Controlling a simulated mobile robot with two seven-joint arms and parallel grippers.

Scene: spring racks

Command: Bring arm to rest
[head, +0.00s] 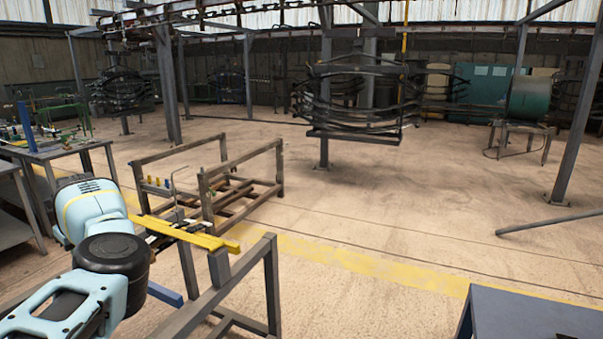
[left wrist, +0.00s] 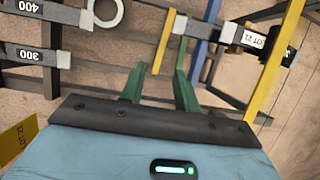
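My left arm (head: 95,215), pale blue with a black joint, reaches in from the left in the head view, over the near end of a metal stand. Its gripper is hard to make out there, beside a yellow bar (head: 195,235). In the left wrist view the two green fingers of my left gripper (left wrist: 159,88) stand apart, with nothing held between them. A short yellow strip (left wrist: 163,42) and a blue bar (left wrist: 207,45) lie beyond the fingertips. My right arm and gripper are in neither view.
A grey metal stand (head: 272,285) is close below the arm. A brown open-frame rack (head: 243,160) stands behind it. A workbench (head: 50,152) is at left, and a dark table corner (head: 535,315) at bottom right. Leaf springs (head: 350,95) hang farther back. Open floor lies right of centre.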

